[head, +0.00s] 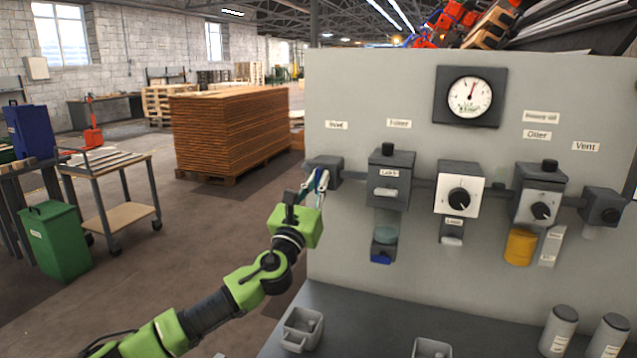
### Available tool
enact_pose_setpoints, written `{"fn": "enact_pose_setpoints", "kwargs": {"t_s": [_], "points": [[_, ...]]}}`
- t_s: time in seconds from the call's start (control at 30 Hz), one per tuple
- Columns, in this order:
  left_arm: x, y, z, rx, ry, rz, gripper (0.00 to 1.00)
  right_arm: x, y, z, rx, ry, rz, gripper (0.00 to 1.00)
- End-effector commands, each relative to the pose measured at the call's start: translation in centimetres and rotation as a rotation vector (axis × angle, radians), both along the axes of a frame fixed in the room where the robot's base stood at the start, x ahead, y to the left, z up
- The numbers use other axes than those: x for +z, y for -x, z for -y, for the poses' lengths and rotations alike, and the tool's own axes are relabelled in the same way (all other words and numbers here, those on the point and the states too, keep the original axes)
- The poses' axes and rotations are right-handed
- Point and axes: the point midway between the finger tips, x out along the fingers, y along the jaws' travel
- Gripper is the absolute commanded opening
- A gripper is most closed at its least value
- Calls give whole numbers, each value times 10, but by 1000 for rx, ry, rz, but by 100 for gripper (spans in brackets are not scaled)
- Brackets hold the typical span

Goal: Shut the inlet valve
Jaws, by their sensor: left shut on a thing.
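The inlet valve (328,166) is a dark grey block at the left end of the pipe row on the grey panel, below a small label that is hard to read. My left gripper (319,181) reaches up to it from below left. Its fingers are shut on the front part of the valve, which they mostly hide. I cannot tell the angle of the valve's handle. My right gripper is not in view.
Right of the valve are a filter unit (390,178), a regulator with a black knob (459,196), an oiler (541,190) and a vent (602,207). A gauge (469,97) sits above. Grey trays (302,330) and canisters (559,331) stand on the bench below.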

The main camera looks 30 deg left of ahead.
Motion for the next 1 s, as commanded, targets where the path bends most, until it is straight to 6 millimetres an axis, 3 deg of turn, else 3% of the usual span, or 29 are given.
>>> {"fn": "enact_pose_setpoints", "kwargs": {"t_s": [0.6, 0.63, 0.67, 1.0], "points": [[-1, 0, 0, -2, 40, 7, 0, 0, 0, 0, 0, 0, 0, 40], [-1, 0, 1, -2, 40, 7, 16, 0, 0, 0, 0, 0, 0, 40], [-1, 0, 0, -2, 40, 7, 24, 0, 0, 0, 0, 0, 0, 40], [-1, 0, 0, -1, 38, 8, 26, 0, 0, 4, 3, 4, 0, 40]]}}
